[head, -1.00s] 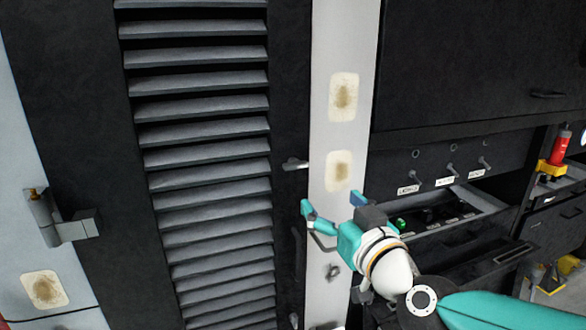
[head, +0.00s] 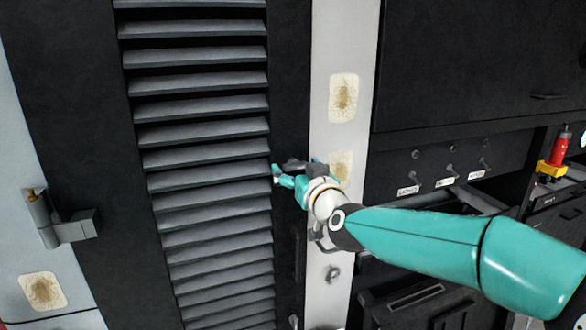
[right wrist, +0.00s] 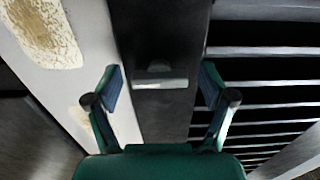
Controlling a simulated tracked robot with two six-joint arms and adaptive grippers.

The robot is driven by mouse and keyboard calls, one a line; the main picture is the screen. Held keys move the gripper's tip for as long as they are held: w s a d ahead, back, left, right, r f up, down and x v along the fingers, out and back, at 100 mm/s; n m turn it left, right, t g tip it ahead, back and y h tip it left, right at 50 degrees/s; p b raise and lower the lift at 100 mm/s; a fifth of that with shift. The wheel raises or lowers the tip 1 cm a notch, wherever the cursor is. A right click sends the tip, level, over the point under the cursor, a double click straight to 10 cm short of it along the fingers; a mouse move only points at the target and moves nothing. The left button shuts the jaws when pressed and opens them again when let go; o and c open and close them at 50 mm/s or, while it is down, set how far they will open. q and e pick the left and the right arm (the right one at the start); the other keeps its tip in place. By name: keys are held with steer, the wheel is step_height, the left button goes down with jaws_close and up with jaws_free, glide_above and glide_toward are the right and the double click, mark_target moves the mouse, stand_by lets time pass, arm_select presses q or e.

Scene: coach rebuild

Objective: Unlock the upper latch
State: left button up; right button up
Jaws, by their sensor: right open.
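The upper latch is a small grey handle on the dark edge strip of the louvred door (head: 291,60). In the right wrist view the latch (right wrist: 160,80) lies crosswise between the two fingers of my right gripper (right wrist: 161,90), with a gap on each side. In the head view my right gripper (head: 296,168) is at the latch's height and mostly covers it. The gripper is open and holds nothing. Whether its fingertips reach past the latch is unclear. My left gripper is not in view.
A pale post (head: 342,40) with worn patches stands right of the door. A hinge (head: 68,228) is on the door's left side.

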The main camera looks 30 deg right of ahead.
steer(key=shift+w, duration=0.1)
steer(key=c, duration=1.2)
steer(key=shift+o, duration=0.2)
steer(key=shift+f, duration=0.1)
